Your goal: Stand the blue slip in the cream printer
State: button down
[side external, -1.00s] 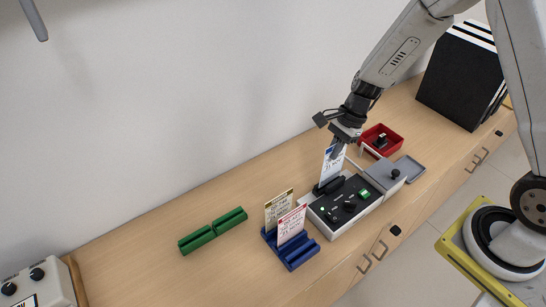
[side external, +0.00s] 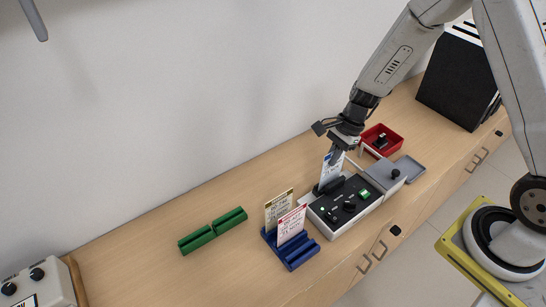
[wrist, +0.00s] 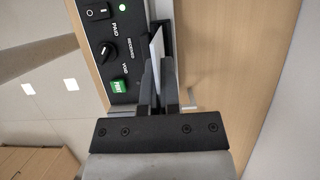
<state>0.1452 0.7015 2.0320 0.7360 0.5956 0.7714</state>
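The blue slip (side external: 330,170), white with a blue band at its top, stands about upright at the black slot piece (side external: 327,187) on the back left of the cream printer (side external: 345,225). My gripper (side external: 336,157) is shut on the slip's upper part from above. In the wrist view the slip (wrist: 156,45) shows as a thin pale edge between my two fingers (wrist: 159,85), beside the printer's black panel (wrist: 113,50). Its lower edge is hidden by the slot piece, so I cannot tell how deep it sits.
A blue rack (side external: 301,256) with a yellow-topped slip (side external: 278,208) and a red-topped slip (side external: 291,225) stands left of the printer. A green rack (side external: 213,231) is farther left. A red tray (side external: 398,143) and a grey plate (side external: 414,168) lie right.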

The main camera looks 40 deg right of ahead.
jog(key=shift+f, duration=0.25)
jog(key=c, duration=0.8)
grip_release()
jog(key=shift+o, duration=0.2)
jog(key=shift+r, duration=0.15)
jog(key=shift+r, duration=3.4)
jog(key=s+r+n+t+h, duration=0.1)
jog(key=s+r+n+h, duration=0.1)
jog(key=s+n, duration=0.3)
jog(key=s+d+r+n+t+h, duration=0.1)
jog(key=s+n, duration=0.4)
jog(key=n, duration=0.8)
notch_tip(320, 180, up, 2)
jog(key=shift+s+r+t+h, duration=0.1)
jog(key=shift+s+t+h, duration=0.15)
jog(key=shift+h, duration=0.45)
